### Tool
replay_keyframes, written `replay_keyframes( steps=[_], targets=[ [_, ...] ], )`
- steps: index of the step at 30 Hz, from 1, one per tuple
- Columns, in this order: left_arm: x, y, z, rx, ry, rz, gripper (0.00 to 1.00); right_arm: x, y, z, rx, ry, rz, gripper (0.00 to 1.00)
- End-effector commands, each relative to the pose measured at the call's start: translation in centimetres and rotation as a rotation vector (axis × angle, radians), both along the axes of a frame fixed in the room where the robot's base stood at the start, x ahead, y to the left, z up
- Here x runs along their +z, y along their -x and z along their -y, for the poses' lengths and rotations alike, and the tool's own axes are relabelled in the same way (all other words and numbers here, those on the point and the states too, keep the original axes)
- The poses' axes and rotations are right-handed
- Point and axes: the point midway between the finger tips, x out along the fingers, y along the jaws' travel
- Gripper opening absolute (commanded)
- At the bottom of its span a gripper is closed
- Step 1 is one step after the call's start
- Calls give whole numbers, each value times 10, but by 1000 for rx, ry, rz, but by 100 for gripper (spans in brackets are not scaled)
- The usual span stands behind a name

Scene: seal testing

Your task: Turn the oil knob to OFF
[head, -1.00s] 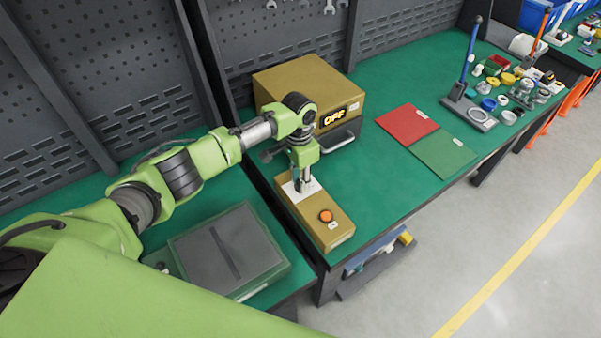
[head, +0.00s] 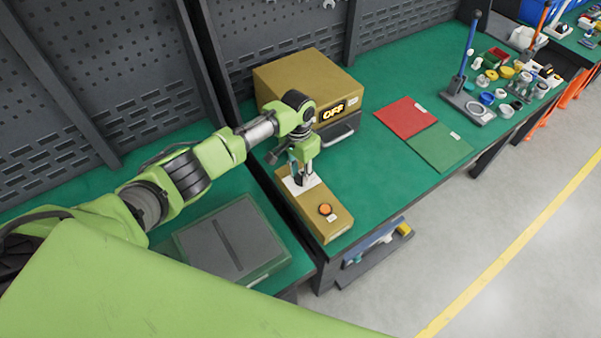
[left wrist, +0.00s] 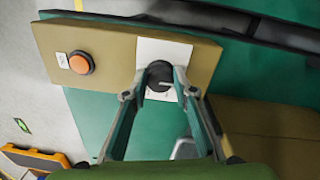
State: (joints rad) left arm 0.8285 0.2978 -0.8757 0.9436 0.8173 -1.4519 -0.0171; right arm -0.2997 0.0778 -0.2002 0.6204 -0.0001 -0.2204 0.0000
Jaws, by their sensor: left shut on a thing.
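The oil knob (left wrist: 160,77) is a dark round knob with a pale mark, on a white plate (left wrist: 163,50) on the yellow-brown control box (head: 325,216). My left gripper (left wrist: 160,85) points down at the knob, with one finger on each side, shut on it. In the head view my left gripper (head: 301,175) stands over the white plate and hides the knob. An orange button (head: 325,209) sits at the box's near end; it also shows in the wrist view (left wrist: 81,62). My right gripper is not in view.
A larger yellow-brown box (head: 308,80) behind carries a display (head: 333,112) reading OFF. A red mat (head: 405,118) and a green mat (head: 440,147) lie to the right. A dark-topped case (head: 232,243) stands left. Small parts (head: 510,82) crowd the far right.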

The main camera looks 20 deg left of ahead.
Motion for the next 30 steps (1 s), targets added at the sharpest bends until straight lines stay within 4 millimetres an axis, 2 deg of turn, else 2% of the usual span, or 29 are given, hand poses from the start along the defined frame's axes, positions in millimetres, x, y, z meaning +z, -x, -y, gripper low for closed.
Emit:
replay_keyframes(
  steps=[1, 2, 3, 13, 17, 30],
  targets=[
    [1, -2, 0, 2, 1, 4, 4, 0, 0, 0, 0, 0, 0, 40],
    [1, -2, 0, 1, 1, 4, 33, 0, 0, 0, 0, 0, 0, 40],
    [1, -2, 0, 1, 1, 4, 42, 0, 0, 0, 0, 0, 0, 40],
    [1, -1, 0, 0, 1, 2, 42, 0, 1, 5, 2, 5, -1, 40],
    [10, -2, 0, -1, 2, 4, 42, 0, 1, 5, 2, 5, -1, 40],
    [96, -4, -4, 0, 2, 4, 42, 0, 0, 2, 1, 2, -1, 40]
  ],
)
